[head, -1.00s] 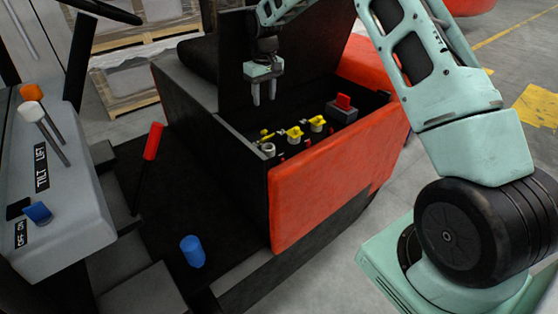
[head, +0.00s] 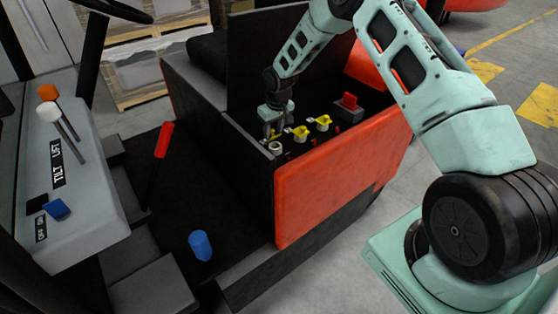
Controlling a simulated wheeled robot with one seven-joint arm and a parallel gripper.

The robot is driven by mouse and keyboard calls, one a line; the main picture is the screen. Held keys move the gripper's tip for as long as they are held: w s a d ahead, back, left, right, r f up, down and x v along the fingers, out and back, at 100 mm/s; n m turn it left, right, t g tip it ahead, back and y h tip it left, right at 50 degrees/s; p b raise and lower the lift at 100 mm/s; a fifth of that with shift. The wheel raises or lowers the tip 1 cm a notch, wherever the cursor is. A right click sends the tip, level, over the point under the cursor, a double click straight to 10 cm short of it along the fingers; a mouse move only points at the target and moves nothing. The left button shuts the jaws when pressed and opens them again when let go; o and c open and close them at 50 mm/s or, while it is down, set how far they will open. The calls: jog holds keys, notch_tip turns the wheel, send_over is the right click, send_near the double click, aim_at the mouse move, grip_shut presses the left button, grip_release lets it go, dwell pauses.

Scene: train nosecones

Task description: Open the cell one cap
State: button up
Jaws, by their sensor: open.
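The open battery compartment (head: 235,145) of the red and black vehicle holds a row of yellow caps. One yellow cap (head: 300,132) stands in the middle and another yellow cap (head: 323,121) to its right. A bit of yellow (head: 273,134), likely a third cap, shows at the left, partly hidden by my gripper. No label shows which is cell one. A pale round neck (head: 275,148) sits in front of it. My gripper (head: 273,130) is open, pointing down, with its fingers at the left yellow piece. Whether they touch it cannot be told.
A red block (head: 348,102) stands at the compartment's right. The red side panel (head: 330,185) walls the front and a black raised panel (head: 260,50) the back. A red-handled lever (head: 164,140) and a blue cylinder (head: 200,245) are at left.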

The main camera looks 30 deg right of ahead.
jog(key=s+t+b, duration=0.1)
jog(key=f+t+b, duration=0.1)
jog(key=shift+s+d+t, duration=0.1)
jog(key=shift+s+t, duration=0.2)
jog(key=shift+s, duration=0.05)
jog(key=w+d+b+v, duration=0.1)
jog(key=b+v, duration=0.1)
jog(key=v, duration=1.6)
jog(key=s+a+f+n+g+y+b, duration=0.1)
jog(key=s+a+f+n+b, duration=0.1)
jog(key=s+a+b, duration=0.4)
jog(key=s+a+f+n+g+y+b, duration=0.1)
jog(key=s+a+f+b, duration=0.2)
jog(key=s+a+b, duration=0.4)
jog(key=shift+s+a+f+n+g+b, duration=0.3)
jog(key=shift+s+b, duration=0.7)
jog(key=shift+s, duration=0.75)
jog(key=shift+d+f, duration=0.1)
jog(key=shift+d, duration=0.05)
jog(key=shift+c, duration=0.2)
